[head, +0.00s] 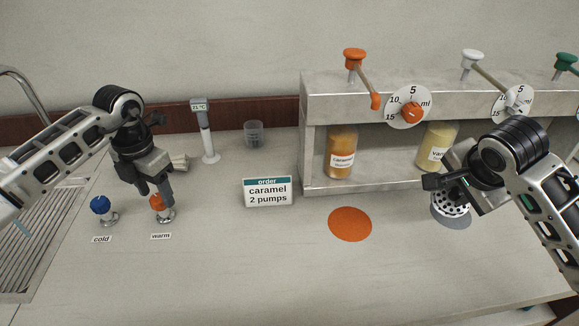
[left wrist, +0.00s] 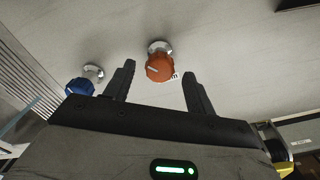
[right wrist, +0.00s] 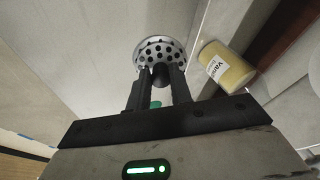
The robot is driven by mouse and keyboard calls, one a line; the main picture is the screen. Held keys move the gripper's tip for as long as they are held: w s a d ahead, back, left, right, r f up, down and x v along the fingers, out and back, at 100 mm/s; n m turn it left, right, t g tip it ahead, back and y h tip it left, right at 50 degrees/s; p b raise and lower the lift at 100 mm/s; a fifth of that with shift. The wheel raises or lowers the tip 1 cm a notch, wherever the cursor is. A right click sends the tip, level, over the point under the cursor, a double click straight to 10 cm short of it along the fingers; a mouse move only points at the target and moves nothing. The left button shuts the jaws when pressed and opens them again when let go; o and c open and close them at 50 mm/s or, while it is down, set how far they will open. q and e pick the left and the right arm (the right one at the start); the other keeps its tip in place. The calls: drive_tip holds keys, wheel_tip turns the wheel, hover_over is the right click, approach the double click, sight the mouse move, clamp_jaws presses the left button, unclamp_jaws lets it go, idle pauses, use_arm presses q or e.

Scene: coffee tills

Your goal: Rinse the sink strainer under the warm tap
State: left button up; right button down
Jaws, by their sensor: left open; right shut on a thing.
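The sink strainer (head: 451,208) is a metal cup with dark holes. My right gripper (head: 447,183) is shut on it; the right wrist view also shows the strainer (right wrist: 160,52) between the fingertips. It is over a grey spot at the counter's right. The orange warm tap knob (head: 156,202) stands behind its "warm" label. My left gripper (head: 157,190) is open just above this knob, which the left wrist view shows between the open fingers (left wrist: 159,68). The blue cold knob (head: 100,205) stands to its left. The spout (head: 22,82) shows at the far left edge.
The ribbed sink drainer (head: 40,240) is at the left. An order sign (head: 267,191) reads caramel, 2 pumps. A thermometer stand (head: 205,135) and grey cup (head: 253,134) stand behind. A pump shelf (head: 320,100) holds caramel (head: 341,152) and vanilla bottles. The front middle counter is clear around an orange spot (head: 350,224).

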use_arm(q)
drive_tip(key=shift+f, duration=0.7)
use_arm(e)
drive_tip(key=shift+r, duration=0.15)
use_arm(q)
drive_tip(key=c, duration=1)
